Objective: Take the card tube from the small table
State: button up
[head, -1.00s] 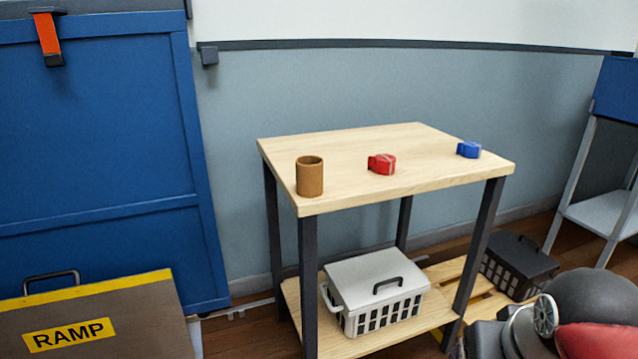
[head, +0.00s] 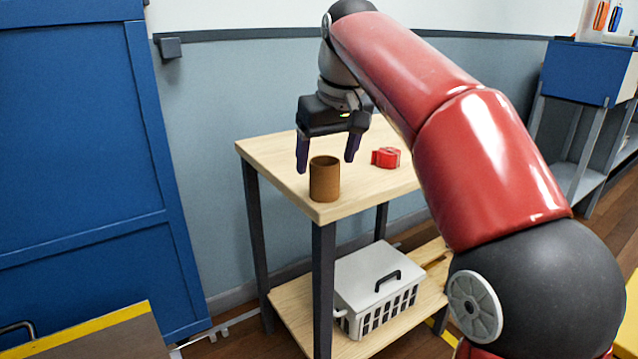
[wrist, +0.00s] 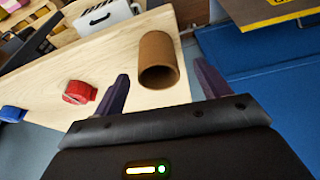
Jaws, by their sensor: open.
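The brown card tube (head: 324,180) stands upright near the front left corner of the small wooden table (head: 280,151). My gripper (head: 327,168) is open and points down above and behind the tube in the head view, with the tube in front of the space between its fingers. In the wrist view the tube (wrist: 158,62) lies ahead between the two dark fingertips (wrist: 165,82), its hollow end showing. No contact between fingers and tube is visible. The gripper holds nothing.
A red tape roll (head: 386,157) sits on the table right of the tube. A blue one (wrist: 12,113) shows in the wrist view. A white basket (head: 374,290) stands on the lower shelf. A blue panel (head: 75,150) is at the left.

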aim_at(323, 178)
jog(key=x, duration=0.2)
jog(key=b+x, duration=0.1)
jog(key=x, duration=0.3)
jog(key=shift+w+b, duration=0.3)
jog(key=c, duration=1)
